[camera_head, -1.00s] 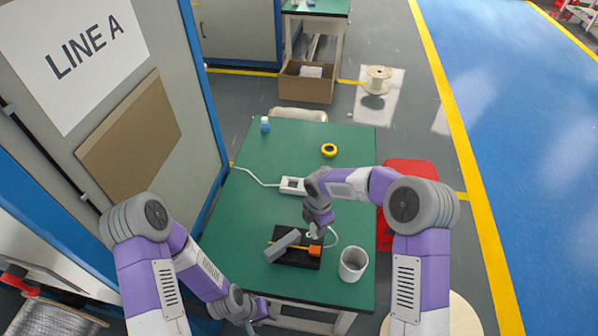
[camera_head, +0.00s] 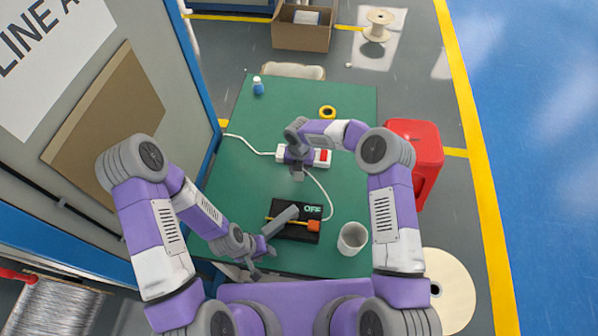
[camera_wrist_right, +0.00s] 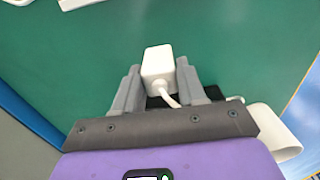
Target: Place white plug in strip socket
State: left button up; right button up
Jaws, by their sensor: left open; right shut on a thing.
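The white plug (camera_wrist_right: 158,62) is between the fingers of my right gripper (camera_wrist_right: 158,75), with its white cord trailing back. In the head view my right gripper (camera_head: 297,175) is over the table just in front of the white strip socket (camera_head: 318,163), and its arm hides part of the strip. The plug itself is hard to make out there. A white piece, possibly the strip, shows at the top edge of the wrist view (camera_wrist_right: 75,3). My left gripper (camera_head: 262,262) is open and empty at the table's front edge.
A black box (camera_head: 290,232) with an "OFF" display, a grey lever and an orange part lies at the front; the plug's cord (camera_head: 326,196) runs to it.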

aim_at(299, 175)
jog(key=shift+f, duration=1.9)
jog(key=shift+f, duration=0.15)
jog(key=o, duration=1.1)
